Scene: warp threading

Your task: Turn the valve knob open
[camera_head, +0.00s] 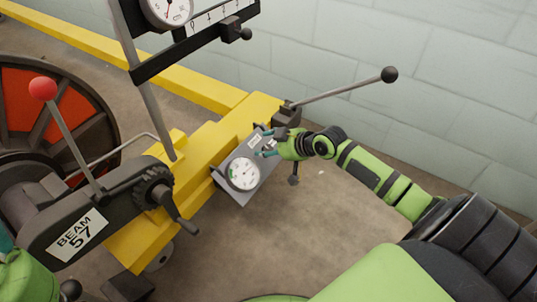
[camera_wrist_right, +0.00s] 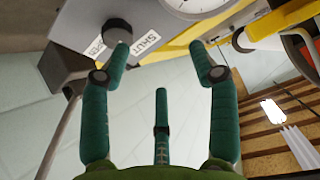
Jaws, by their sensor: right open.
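A grey panel box (camera_head: 238,195) on the yellow beam carries a round white gauge (camera_head: 243,174) and small labels. In the right wrist view a dark round knob (camera_wrist_right: 117,30) stands on the panel beside a "SHUT" label (camera_wrist_right: 146,41). My right gripper (camera_head: 265,143) is at the panel's upper end, its teal fingers spread and empty. In the wrist view its fingers (camera_wrist_right: 160,62) are wide apart; the left fingertip overlaps the knob's lower edge, and contact cannot be told. The knob is not clear in the head view. Only part of my left gripper shows at the lower left edge.
A lever with a black ball (camera_head: 389,74) sticks out above my right arm. A red-ball lever (camera_head: 43,89), a gear (camera_head: 153,188) and a "BEAM 57" box (camera_head: 78,235) stand at left. A dial and scale hang above. Open floor lies below the panel.

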